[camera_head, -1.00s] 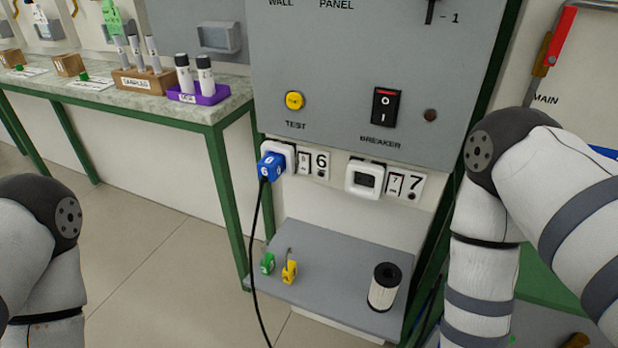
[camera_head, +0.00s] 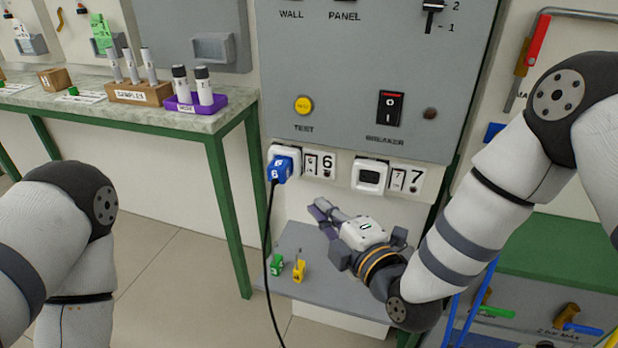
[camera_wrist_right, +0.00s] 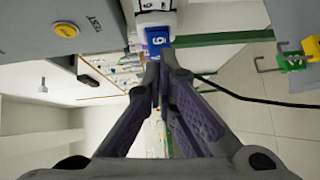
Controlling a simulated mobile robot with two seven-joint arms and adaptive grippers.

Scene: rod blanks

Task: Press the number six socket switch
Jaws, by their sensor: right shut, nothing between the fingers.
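The number six socket (camera_head: 291,153) is on the wall under the grey panel, with a blue plug (camera_head: 279,169) in it and a black cable hanging down. Its small white switch (camera_head: 311,162) sits between the socket and the "6" label (camera_head: 327,160). My right gripper (camera_head: 318,211) is shut and empty, below and apart from the switch, above the grey shelf. In the right wrist view, the shut fingertips (camera_wrist_right: 160,62) overlap the lower part of the blue plug (camera_wrist_right: 158,38); contact cannot be told. My left arm shows at the left, its gripper out of frame.
The number seven socket (camera_head: 370,176) and its switch (camera_head: 398,179) are to the right. Above are a yellow TEST button (camera_head: 303,105) and a BREAKER switch (camera_head: 389,108). A bench (camera_head: 190,122) is at left.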

